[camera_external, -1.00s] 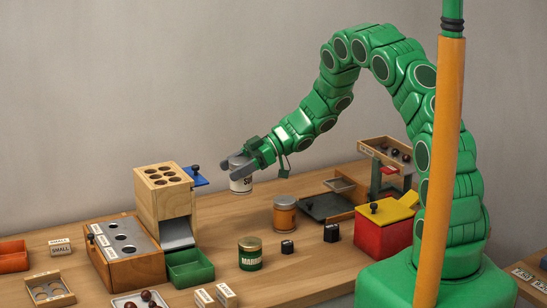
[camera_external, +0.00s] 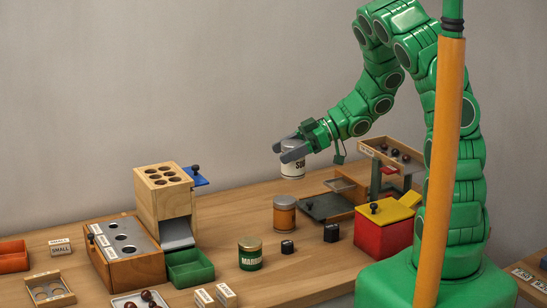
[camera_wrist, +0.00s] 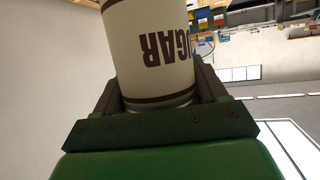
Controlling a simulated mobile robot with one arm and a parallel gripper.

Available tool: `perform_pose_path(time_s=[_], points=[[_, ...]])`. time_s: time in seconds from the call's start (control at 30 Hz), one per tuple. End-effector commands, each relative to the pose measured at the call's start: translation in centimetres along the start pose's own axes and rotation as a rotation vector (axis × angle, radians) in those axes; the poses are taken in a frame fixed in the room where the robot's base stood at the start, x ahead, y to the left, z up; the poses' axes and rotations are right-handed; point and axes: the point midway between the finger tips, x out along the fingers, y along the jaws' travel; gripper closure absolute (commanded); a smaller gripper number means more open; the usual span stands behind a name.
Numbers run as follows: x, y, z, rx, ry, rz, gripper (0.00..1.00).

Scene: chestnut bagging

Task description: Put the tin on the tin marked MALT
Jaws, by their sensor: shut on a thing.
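My gripper (camera_external: 289,150) is shut on a white tin (camera_external: 292,168) with dark lettering. In the wrist view the tin (camera_wrist: 150,50) shows dark bands and letters that read "UGAR", upside down in the picture. In the external view the tin hangs upright, just above an orange-brown tin (camera_external: 284,218) with a gap between them. The lettering on the orange-brown tin cannot be made out, so I cannot read MALT on it. A green tin (camera_external: 250,261) with a gold lid stands nearer the front, and its label begins "MAR".
A dark flat tray (camera_external: 320,209) and a red box with a yellow lid (camera_external: 383,238) are at right. A wooden dispenser (camera_external: 164,205) and a green bin (camera_external: 190,268) are at left.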

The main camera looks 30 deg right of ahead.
Motion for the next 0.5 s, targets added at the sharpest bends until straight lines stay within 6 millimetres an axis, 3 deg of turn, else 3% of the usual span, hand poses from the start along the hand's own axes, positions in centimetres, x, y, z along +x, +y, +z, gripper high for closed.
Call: perform_pose_path(time_s=[0.2, 0.5], points=[[-3.0, -2.2, -0.3, 0.016, 0.001, 0.059, 0.71], [-5.7, -4.3, -0.4, 0.031, 0.0, 0.128, 0.71]])
